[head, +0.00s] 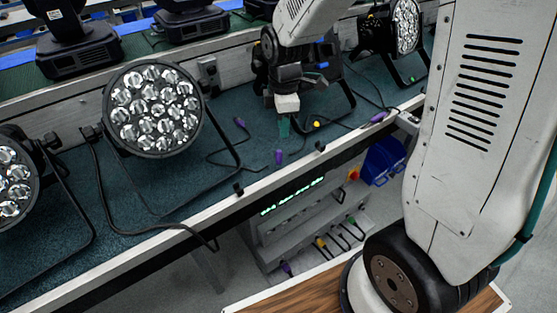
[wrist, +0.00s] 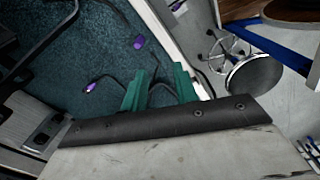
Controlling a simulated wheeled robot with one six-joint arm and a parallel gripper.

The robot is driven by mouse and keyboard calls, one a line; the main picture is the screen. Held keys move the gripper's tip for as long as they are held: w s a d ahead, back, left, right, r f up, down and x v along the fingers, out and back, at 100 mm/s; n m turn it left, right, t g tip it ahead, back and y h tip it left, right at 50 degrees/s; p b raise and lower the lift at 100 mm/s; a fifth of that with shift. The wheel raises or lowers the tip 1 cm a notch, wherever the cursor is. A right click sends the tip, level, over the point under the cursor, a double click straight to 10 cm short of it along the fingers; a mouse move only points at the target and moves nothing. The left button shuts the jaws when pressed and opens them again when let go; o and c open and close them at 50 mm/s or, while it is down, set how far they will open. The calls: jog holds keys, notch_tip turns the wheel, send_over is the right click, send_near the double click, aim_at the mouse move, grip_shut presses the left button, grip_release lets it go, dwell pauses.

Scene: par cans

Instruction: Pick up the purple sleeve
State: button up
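Several small purple sleeves on black cable ends are in the head view, and I cannot tell which one the task means. One purple sleeve (head: 278,157) stands near the bench's front edge, another purple sleeve (head: 240,122) is farther back, and a third purple sleeve (head: 378,117) lies by the edge at the right. My gripper (head: 284,127) hangs above the bench, with teal fingers. In the wrist view my gripper (wrist: 160,68) is open, with nothing between its fingers. Two purple sleeves, one farther ahead (wrist: 138,42) and one to the left (wrist: 90,87), lie beyond the fingers.
A large par can (head: 153,110) stands on the teal bench top, with another par can (head: 14,180) at the left and one (head: 405,27) at the back right. Black cables and stands surround the sleeves. A raised metal rim (head: 130,246) edges the bench. A blue bin (head: 383,160) is below.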

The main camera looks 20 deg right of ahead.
aim_at(272, 161)
jog(key=w+f+n, duration=0.1)
jog(key=f, duration=0.2)
jog(key=w+f+n, duration=0.2)
jog(key=f, duration=0.1)
jog(key=w+a+f+n, duration=0.1)
jog(key=f, duration=0.2)
jog(key=shift+w+f+n, duration=0.25)
jog(key=shift+f+n, duration=0.05)
jog(key=shift+n, duration=0.1)
jog(key=f, duration=0.7)
jog(key=shift+w+a+f, duration=0.15)
jog(key=shift+w+f, duration=0.05)
jog(key=shift+f, duration=0.2)
grip_shut()
